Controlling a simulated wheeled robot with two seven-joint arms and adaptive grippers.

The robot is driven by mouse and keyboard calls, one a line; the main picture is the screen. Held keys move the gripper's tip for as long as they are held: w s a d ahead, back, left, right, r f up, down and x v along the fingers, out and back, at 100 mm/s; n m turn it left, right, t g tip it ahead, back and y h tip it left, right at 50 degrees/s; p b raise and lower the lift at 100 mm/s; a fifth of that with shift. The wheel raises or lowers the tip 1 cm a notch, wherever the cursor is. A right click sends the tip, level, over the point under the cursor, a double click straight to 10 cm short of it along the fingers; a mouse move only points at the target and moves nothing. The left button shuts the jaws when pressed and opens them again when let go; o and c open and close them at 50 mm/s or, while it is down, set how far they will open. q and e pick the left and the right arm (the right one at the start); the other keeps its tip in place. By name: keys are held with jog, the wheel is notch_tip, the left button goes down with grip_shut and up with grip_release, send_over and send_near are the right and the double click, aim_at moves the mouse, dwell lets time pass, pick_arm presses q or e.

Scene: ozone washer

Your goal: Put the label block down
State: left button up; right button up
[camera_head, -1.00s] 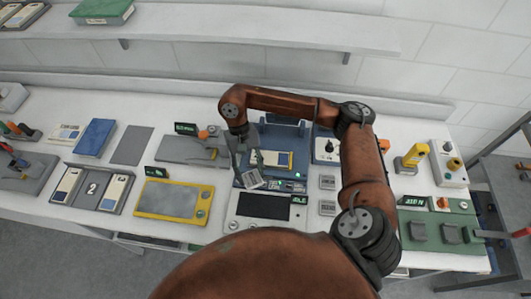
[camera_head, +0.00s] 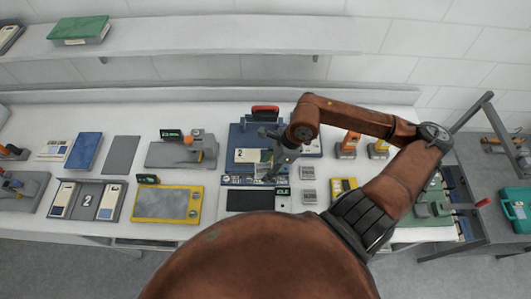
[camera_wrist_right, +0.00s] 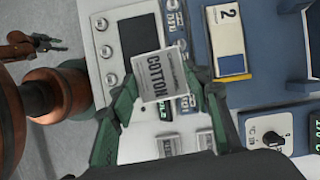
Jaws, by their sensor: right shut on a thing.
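The label block (camera_wrist_right: 160,75), a small pale block with COTTON printed on it, is between the green fingers of my right gripper (camera_wrist_right: 158,95) in the right wrist view. The gripper is shut on it. In the head view my right gripper (camera_head: 272,172) is over the front of the blue washer station (camera_head: 243,135), near the black panel (camera_head: 250,200); the block is mostly hidden there. I cannot tell whether it touches the surface. My left gripper (camera_wrist_right: 45,42) shows small at the wrist view's upper left; its opening is unclear.
Two grey label blocks (camera_head: 306,172) (camera_head: 309,196) lie right of the black panel. A numbered card (camera_wrist_right: 229,40) lies on the blue station. A control box with a knob (camera_wrist_right: 270,138) is close by. A yellow-framed tray (camera_head: 167,204) stands left.

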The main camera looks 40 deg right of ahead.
jog(key=shift+s+d+r+m, duration=0.1)
jog(key=shift+s+r+m, duration=0.1)
jog(key=shift+r+m, duration=0.1)
jog(key=shift+w+d, duration=0.15)
jog(key=shift+d, duration=0.05)
jog(key=w+d+f+p, duration=0.1)
jog(key=w+d+f, duration=0.1)
jog(key=w+f, duration=0.1)
jog(key=w+d+f+p, duration=0.1)
jog(key=w+d+f, duration=0.2)
jog(key=w+d+f+p, duration=0.2)
jog(key=w+d+f, duration=0.1)
jog(key=w, duration=0.1)
jog(key=shift+w+d+f, duration=0.1)
jog(key=shift+d+f, duration=0.05)
jog(key=shift+f, duration=0.05)
notch_tip(320, 180, down, 3)
jog(key=shift+w+d+r+p, duration=0.1)
jog(key=shift+w+p, duration=0.05)
jog(key=shift+p, duration=0.7)
jog(key=shift+f, duration=0.45)
jog(key=shift+f, duration=0.1)
